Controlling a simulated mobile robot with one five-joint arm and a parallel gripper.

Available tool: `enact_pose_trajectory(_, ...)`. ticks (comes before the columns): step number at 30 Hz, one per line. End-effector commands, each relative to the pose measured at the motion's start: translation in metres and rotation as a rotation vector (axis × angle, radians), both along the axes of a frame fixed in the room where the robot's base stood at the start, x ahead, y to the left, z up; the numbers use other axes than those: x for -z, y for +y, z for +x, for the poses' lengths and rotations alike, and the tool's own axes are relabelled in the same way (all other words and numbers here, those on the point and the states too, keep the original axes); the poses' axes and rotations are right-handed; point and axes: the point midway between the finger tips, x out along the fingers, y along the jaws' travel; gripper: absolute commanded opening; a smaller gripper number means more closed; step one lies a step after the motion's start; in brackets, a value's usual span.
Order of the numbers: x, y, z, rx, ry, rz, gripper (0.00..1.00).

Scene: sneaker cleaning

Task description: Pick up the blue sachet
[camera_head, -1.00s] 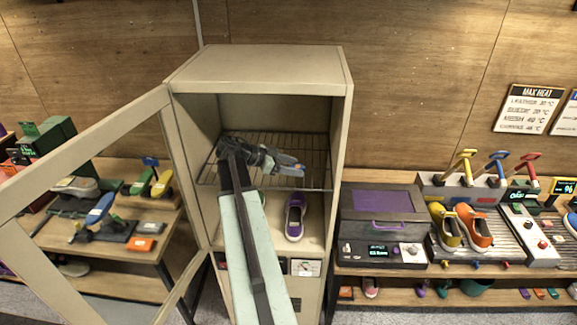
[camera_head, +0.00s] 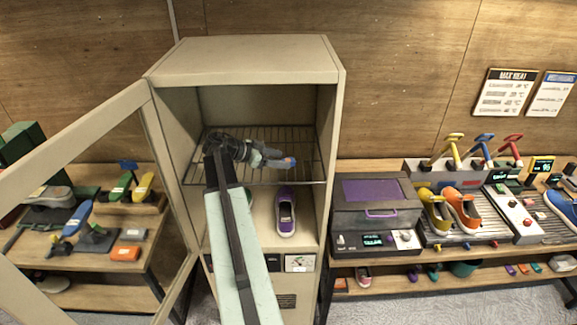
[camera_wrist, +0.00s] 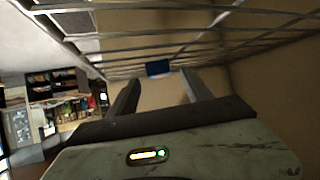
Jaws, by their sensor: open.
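The blue sachet (camera_wrist: 159,68) shows in the wrist view as a small dark blue block close to the wire rack. It lies just beyond the fingertips, roughly midway between them. My gripper (camera_wrist: 161,78) is open with nothing between its fingers. In the head view my gripper (camera_head: 274,161) is inside the tall beige cabinet at the level of the wire rack (camera_head: 305,145). A small blue patch shows at its tip there, too small to tell for sure as the sachet. I cannot tell whether the fingers touch the sachet.
The beige cabinet (camera_head: 245,58) has its glass door (camera_head: 80,148) open to the left. Rack wires and cabinet walls surround my gripper closely. A purple shoe (camera_head: 286,212) stands on the level below. Benches with shoes and a grey-purple box (camera_head: 375,205) flank the cabinet.

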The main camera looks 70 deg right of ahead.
Motion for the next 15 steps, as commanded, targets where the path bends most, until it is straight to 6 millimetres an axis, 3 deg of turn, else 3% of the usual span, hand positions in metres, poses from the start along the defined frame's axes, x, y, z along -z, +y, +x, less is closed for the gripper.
enact_pose_trajectory(3, 0.015, -0.013, -0.013, 0.001, 0.000, -0.001, 0.58)
enact_pose_trajectory(10, 0.013, -0.016, -0.016, -0.002, 0.001, -0.001, 0.58)
enact_pose_trajectory(11, 0.013, -0.016, -0.016, -0.002, 0.000, -0.001, 0.53)
enact_pose_trajectory(15, 0.012, -0.016, -0.016, -0.001, 0.000, -0.001, 0.14)
